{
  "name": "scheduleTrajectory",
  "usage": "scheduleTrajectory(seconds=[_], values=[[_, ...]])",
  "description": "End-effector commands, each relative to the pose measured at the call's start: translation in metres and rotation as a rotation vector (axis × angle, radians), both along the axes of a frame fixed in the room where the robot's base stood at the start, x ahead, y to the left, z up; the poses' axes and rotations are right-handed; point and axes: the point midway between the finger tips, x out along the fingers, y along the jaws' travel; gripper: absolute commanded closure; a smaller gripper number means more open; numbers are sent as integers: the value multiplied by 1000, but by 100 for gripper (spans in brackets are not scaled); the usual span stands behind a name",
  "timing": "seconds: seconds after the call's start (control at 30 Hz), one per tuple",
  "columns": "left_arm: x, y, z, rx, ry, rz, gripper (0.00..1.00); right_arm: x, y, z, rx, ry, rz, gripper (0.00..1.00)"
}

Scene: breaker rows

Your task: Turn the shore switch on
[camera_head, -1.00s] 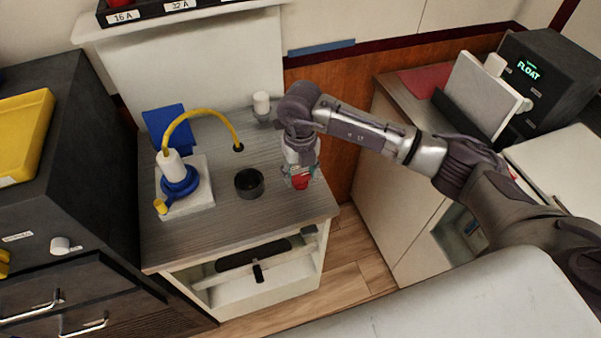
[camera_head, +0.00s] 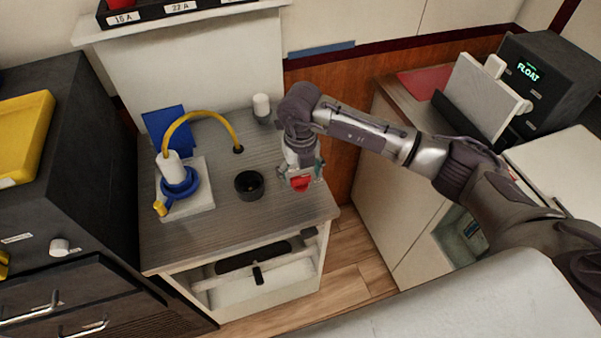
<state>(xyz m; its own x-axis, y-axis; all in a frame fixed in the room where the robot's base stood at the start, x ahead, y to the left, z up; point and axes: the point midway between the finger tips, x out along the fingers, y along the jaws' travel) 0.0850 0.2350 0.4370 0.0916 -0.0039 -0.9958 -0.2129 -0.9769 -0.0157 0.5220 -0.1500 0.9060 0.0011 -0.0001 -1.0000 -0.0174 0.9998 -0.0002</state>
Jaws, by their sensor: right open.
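My right gripper (camera_head: 301,178) points down over the right front part of the wood-grain counter (camera_head: 225,235). Its fingers are open, one on each side of a red piece (camera_head: 300,184) that looks like a switch knob. The gripper partly hides this piece, so I cannot tell its setting or whether the fingers touch it. No label naming the shore switch is readable. A blue and white plug fitting (camera_head: 178,180) with a yellow cable (camera_head: 205,115) stands on a white plate on the counter's left side. My left gripper is not in view.
A black round cup (camera_head: 249,186) stands left of my right gripper, and a small white-topped post (camera_head: 262,106) behind it. A dark cabinet (camera_head: 85,165) is at left. A dark unit reading "FLOAT" (camera_head: 550,85) is at right. Breaker labels show along the top shelf.

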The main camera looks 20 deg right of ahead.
Motion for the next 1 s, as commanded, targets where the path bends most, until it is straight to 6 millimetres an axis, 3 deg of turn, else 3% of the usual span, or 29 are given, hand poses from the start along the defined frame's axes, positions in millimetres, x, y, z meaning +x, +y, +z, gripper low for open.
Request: scheduleTrajectory(seconds=[0.27, 0.7, 1.0], values=[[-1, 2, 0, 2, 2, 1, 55, 1, 0, 12, 1, -3, 1, 21], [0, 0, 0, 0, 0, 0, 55, 1, 0, 99, 1, -3, 0, 21], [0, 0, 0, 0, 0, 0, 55, 0, 0, 120, 0, 0, 1, 21]])
